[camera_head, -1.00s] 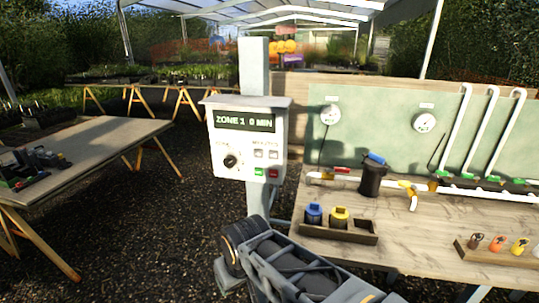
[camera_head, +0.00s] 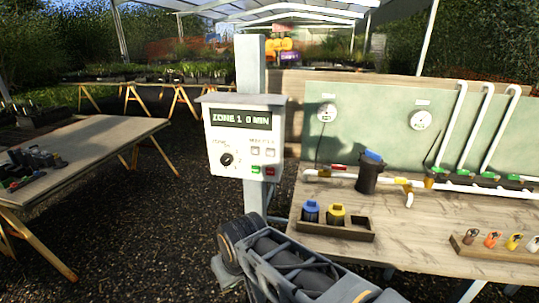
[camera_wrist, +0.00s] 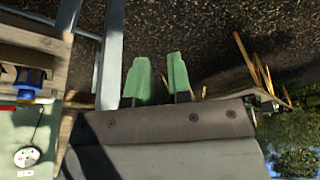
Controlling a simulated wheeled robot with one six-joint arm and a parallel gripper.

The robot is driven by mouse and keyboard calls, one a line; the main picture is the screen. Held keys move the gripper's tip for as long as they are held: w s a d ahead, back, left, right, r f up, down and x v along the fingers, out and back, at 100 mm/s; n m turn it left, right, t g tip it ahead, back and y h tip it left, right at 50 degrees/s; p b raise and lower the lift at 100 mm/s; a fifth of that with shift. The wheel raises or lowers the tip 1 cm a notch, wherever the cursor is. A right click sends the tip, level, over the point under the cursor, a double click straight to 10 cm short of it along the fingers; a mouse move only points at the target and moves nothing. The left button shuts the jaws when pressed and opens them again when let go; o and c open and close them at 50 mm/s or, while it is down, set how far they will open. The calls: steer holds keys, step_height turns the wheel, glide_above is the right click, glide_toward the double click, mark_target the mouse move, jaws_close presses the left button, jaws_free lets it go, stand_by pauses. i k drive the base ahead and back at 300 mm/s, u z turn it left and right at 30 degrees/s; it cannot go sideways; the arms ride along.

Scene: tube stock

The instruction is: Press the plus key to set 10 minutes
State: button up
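The white controller box (camera_head: 215,163) hangs on a grey post in the head view. Its display (camera_head: 241,119) reads "ZONE 1 0 MIN". Below it are a black dial (camera_head: 226,159) at left and two small grey keys at right, a left key (camera_head: 255,151) and a right key (camera_head: 270,152). Their marks are too small to read, so I cannot tell which is plus. A green button (camera_head: 256,170) and a red button (camera_head: 270,171) sit under them. My gripper (camera_wrist: 158,72) shows green fingers apart with nothing between them, over dark gravel. It touches no key. The controller is not recognisable in the wrist view.
The wooden bench (camera_head: 430,235) at right holds a black filter canister (camera_head: 369,175), white pipes and a tray (camera_head: 350,232) with blue-capped and yellow-capped bottles. Another table (camera_head: 90,140) stands at left. The gravel in front of the post is open, apart from my arm.

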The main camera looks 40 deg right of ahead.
mark_target(270, 153)
steer(key=z, duration=1.95)
steer(key=k, duration=0.45)
steer(key=u, duration=1.35)
